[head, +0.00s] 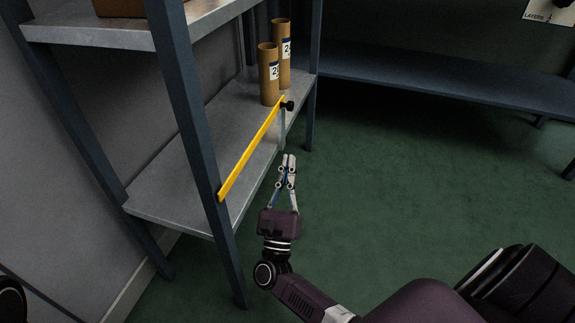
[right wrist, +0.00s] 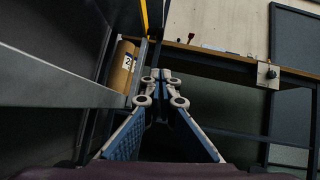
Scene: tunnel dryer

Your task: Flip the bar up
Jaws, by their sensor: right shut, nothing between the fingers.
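The yellow bar (head: 250,151) runs along the front of the shelf, from the near left post to a black knob (head: 288,105) at its far end. It lies across the opening just above the shelf board. Part of the bar shows at the top of the right wrist view (right wrist: 144,18). My right gripper (head: 289,157) is shut and empty, in front of the shelf near the far end of the bar and apart from it in the picture. Its closed fingers also show in the right wrist view (right wrist: 161,75). My left gripper is not in view.
Two cardboard tubes (head: 269,75) with labels stand on the shelf board (head: 180,150) behind the bar. A blue-grey post (head: 190,110) stands at the bar's near end. A long dark shelf (head: 450,85) is at the back right. The green floor between is clear.

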